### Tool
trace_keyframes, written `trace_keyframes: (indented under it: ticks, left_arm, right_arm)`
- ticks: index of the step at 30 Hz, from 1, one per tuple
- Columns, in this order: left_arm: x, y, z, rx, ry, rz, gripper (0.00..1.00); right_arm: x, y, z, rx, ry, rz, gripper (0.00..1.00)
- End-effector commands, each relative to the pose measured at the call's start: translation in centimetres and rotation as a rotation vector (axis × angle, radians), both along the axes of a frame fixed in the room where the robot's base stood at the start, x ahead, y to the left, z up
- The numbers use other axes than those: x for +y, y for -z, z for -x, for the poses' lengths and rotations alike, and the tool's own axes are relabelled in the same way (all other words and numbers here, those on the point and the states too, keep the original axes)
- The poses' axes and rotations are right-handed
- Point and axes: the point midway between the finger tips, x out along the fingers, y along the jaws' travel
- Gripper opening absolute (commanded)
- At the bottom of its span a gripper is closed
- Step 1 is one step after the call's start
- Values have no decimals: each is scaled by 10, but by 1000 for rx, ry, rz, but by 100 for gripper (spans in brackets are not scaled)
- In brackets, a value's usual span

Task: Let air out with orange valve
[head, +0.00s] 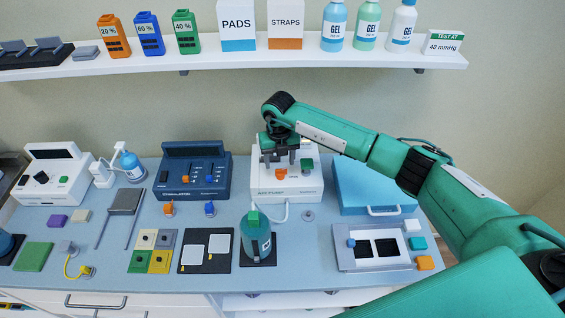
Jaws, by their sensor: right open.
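The white air pump (288,195) stands on the blue bench, below the shelf. A small orange valve (293,174) sits on its sloped top, left of a green knob (307,164). My left gripper is not in view.
A dark green cylinder (257,240) with a green top stands in front of the pump, beside a pale hose (286,215). A blue stimulator box (195,175) is left of the pump, a light blue case (372,187) right. The shelf (240,58) holds bottles and boxes.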

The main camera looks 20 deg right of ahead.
Motion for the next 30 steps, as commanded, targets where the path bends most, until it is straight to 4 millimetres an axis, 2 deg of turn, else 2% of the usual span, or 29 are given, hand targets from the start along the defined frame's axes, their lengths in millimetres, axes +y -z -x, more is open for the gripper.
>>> trace_keyframes:
  ticks: [1, 3, 5, 8, 13, 15, 18, 20, 25, 30]
  left_arm:
    - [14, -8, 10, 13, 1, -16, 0]
    - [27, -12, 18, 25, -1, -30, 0]
    - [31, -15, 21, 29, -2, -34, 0]
    - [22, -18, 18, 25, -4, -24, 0]
    - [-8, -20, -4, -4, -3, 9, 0]
    - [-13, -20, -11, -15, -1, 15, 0]
    - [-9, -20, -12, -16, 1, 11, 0]
    - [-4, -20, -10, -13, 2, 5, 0]
    - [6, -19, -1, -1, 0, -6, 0]
    - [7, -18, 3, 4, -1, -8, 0]
  right_arm:
    - [0, 5, 1, 4, 3, 1, 58]
    - [0, 16, 1, 3, 1, 0, 58]
    - [0, 24, 0, 3, 2, 0, 58]
    - [-1, 34, 0, 1, 3, 0, 58]
    - [0, 40, 0, -1, 0, -2, 58]
    - [0, 41, 0, -1, 0, -2, 58]
    - [0, 41, 0, -1, 0, -2, 58]
    - [0, 41, 0, -1, 0, -2, 48]
    - [-1, 41, 0, -1, 1, -2, 15]
    - [-1, 41, 0, -1, -4, -1, 14]
